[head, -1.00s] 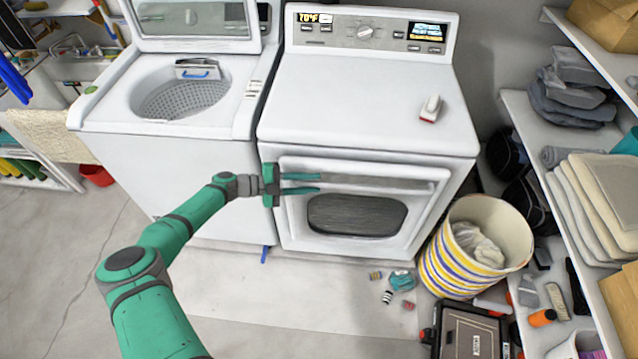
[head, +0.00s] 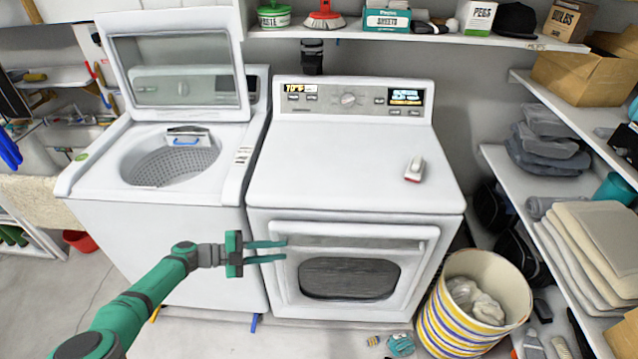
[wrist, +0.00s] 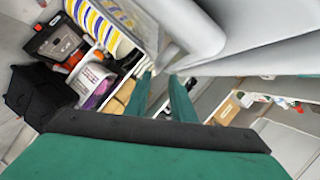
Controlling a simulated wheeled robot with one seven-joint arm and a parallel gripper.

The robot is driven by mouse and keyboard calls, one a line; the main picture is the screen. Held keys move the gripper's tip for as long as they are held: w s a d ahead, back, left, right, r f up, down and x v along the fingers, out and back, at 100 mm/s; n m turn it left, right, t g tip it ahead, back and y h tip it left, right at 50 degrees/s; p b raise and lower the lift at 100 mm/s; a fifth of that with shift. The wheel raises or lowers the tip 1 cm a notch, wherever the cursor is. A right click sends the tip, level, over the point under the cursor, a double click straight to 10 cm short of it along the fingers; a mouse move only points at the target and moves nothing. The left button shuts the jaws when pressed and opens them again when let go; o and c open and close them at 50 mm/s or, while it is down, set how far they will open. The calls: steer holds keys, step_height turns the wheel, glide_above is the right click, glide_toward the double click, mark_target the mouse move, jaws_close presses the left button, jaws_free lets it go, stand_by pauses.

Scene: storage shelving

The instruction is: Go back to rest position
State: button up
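My green arm reaches in from the lower left in the head view. My gripper (head: 284,251) is in front of the white dryer (head: 350,170), near the left end of the handle (head: 350,232) on its closed door. Its two green fingers point right and are spread apart, with nothing seen between them. The fingers also show in the wrist view (wrist: 165,92), beside a large white surface. Whether a finger touches the dryer handle cannot be told.
An open top-loading washer (head: 160,160) stands left of the dryer. A striped basket (head: 455,325) with cloth stands at the dryer's right. Shelves (head: 500,165) with folded items line the right side. A small brush (head: 414,169) lies on the dryer.

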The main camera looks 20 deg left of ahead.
steer(key=s+f+n+t+y, duration=0.15)
steer(key=s+f, duration=0.25)
steer(key=s, duration=0.5)
steer(key=s+f+n+y, duration=0.1)
steer(key=s+f+n, duration=0.25)
steer(key=s, duration=0.55)
steer(key=s+d+f+n+t+y, duration=0.1)
steer(key=s+d+f+n+y, duration=0.1)
steer(key=s+d, duration=0.45)
steer(key=s+d+f+n+t+y, duration=0.1)
steer(key=s+d+f+n, duration=0.25)
steer(key=s, duration=0.55)
steer(key=s+d+r+n+t+y, duration=0.1)
steer(key=s+d+r+n+y, duration=0.15)
steer(key=d, duration=0.55)
steer(key=s+d+r+n+y, duration=0.1)
steer(key=s+d+r+n, duration=0.25)
steer(key=d, duration=0.45)
steer(key=w+d+r+n+t+y, duration=0.1)
steer(key=w+d+r+n+y, duration=0.2)
steer(key=d+r, duration=0.6)
steer(key=shift+r+n, duration=0.7)
steer(key=shift+n, duration=0.55)
